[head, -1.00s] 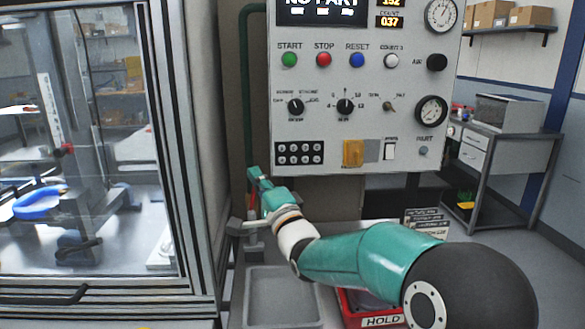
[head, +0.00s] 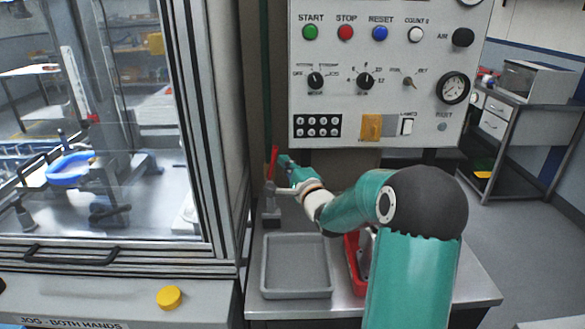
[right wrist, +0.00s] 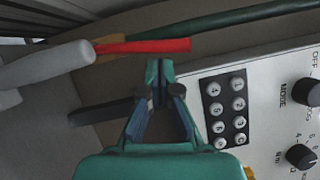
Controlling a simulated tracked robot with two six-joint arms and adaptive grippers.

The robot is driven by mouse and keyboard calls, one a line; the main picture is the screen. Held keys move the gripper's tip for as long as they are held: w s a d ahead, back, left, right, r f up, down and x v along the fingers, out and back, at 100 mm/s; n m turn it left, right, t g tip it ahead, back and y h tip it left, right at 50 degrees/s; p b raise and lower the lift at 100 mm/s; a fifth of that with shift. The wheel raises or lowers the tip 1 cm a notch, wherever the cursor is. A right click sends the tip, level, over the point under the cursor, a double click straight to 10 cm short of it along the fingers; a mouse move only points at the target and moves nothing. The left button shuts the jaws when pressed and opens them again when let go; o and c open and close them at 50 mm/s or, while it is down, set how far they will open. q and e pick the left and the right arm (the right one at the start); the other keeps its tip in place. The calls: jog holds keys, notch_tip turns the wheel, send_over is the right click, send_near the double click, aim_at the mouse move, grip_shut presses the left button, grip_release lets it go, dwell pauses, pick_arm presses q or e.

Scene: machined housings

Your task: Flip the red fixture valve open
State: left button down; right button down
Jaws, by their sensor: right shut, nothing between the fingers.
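The red valve lever (head: 274,163) stands nearly upright on its grey valve body (head: 270,208) at the back left of the metal bench. In the right wrist view the lever (right wrist: 145,46) lies across the top, just beyond my fingertips. My right gripper (head: 284,160) is beside the lever, on its right in the head view. In the right wrist view my right gripper (right wrist: 158,72) has its fingertips together with nothing between them. Whether a fingertip touches the lever I cannot tell. My left gripper is not in view.
A grey control panel (head: 350,146) with knobs and buttons hangs above and right of the valve. A green pipe (head: 264,90) runs up behind it. A grey tray (head: 296,290) and a partly hidden red bin (head: 351,262) sit in front. A glazed machine enclosure (head: 212,120) stands left.

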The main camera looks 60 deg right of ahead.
jog(key=shift+w+d, duration=0.2)
jog(key=shift+w+a+r+n+g+y, duration=0.25)
jog(key=shift+w+n, duration=0.15)
jog(key=shift+n, duration=0.2)
jog(key=shift+w+a+r+n+g+y, duration=0.15)
jog(key=shift+w+a+r+n+y, duration=0.15)
jog(key=shift+n, duration=0.3)
jog(key=shift+f+b, duration=0.15)
jog(key=shift+b, duration=0.2)
